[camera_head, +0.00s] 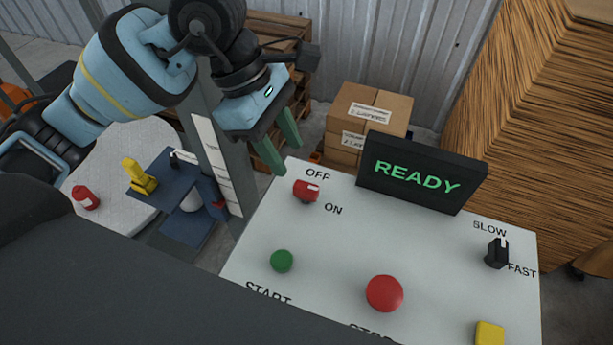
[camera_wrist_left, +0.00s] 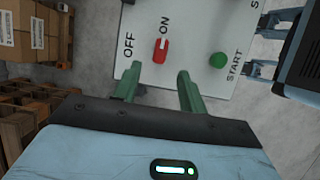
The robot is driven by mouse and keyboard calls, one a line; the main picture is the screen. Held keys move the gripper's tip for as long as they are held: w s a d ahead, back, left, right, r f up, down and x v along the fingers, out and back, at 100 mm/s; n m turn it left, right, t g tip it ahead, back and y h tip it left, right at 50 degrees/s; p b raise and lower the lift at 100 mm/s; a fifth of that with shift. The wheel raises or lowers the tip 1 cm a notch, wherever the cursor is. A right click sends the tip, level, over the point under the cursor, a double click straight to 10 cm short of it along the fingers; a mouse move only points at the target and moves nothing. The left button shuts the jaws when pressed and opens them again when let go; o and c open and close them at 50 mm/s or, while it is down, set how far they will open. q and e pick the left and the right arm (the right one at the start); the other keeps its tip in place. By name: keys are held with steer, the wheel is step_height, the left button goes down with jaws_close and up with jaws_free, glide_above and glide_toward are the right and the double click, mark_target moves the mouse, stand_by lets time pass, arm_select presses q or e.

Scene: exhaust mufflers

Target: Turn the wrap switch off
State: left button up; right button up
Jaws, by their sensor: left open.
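The wrap switch is a red rotary knob (camera_head: 306,191) on the white panel (camera_head: 335,240), between the OFF and ON labels. In the left wrist view the knob (camera_wrist_left: 160,50) has its white mark toward ON. My left gripper (camera_head: 286,158) is open and empty above the panel's far left edge, up and left of the knob. In the left wrist view its green fingertips (camera_wrist_left: 158,70) are apart, with the knob ahead between them and not touched. My right gripper is not in view.
The panel also holds a green START button (camera_head: 282,261), a red button (camera_head: 384,293), a black SLOW/FAST knob (camera_head: 497,253) and a yellow block (camera_head: 489,333). A READY display (camera_head: 421,172) stands at its back edge. Cardboard boxes (camera_head: 368,112) are behind.

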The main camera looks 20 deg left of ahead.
mark_target(304, 185)
arm_select(q)
steer(key=b+x, duration=0.3)
steer(key=x, duration=0.3)
steer(key=shift+d+f, duration=0.2)
steer(key=shift+f, duration=0.15)
steer(key=shift+d+f, duration=0.25)
steer(key=shift+f, duration=0.2)
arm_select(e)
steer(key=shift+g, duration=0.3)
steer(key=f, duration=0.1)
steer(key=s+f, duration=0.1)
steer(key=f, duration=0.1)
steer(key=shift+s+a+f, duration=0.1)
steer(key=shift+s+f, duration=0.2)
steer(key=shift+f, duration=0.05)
arm_select(q)
steer(key=shift+c, duration=0.4)
jaws_close()
